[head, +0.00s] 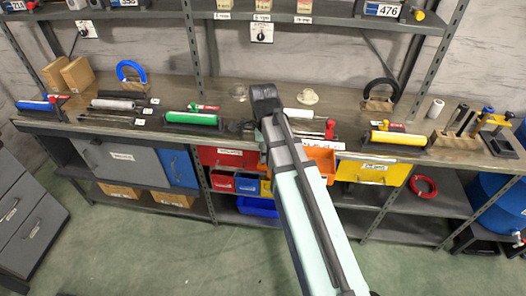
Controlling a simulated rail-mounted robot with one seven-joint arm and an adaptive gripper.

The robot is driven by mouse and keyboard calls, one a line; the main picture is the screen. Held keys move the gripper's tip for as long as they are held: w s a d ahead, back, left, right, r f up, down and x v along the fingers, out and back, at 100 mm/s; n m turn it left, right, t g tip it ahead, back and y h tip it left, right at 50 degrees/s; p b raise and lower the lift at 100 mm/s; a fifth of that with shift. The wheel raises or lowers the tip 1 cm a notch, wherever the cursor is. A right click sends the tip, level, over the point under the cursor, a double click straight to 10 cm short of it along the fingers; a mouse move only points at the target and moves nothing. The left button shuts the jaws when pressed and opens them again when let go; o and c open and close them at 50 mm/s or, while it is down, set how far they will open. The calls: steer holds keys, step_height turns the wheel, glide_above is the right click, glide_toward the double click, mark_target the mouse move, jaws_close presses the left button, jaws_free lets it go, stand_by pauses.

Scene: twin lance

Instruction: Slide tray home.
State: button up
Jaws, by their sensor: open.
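No single item is clearly marked as the tray. Several dark, shallow tray-like holders lie along the bench. One at left holds a blue roller (36,105), one a green roller (193,118), and one at right a yellow roller (398,138). Near my arm, a white roller (304,113) lies beside a red-ended piece (330,128). My gripper (243,128) is a small dark shape over the bench, left of my arm and right of the green roller. It is open, and its fingers are hard to make out. Any contact is unclear.
An orange bin (322,160) and a yellow drawer front (372,171) sit under the bench, with a red drawer front (230,158) to the left. Blue (130,72) and black (380,88) arched items stand at the back. The green floor (150,250) is clear in front.

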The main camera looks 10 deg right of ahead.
steer(key=shift+f, duration=0.7)
jaws_close()
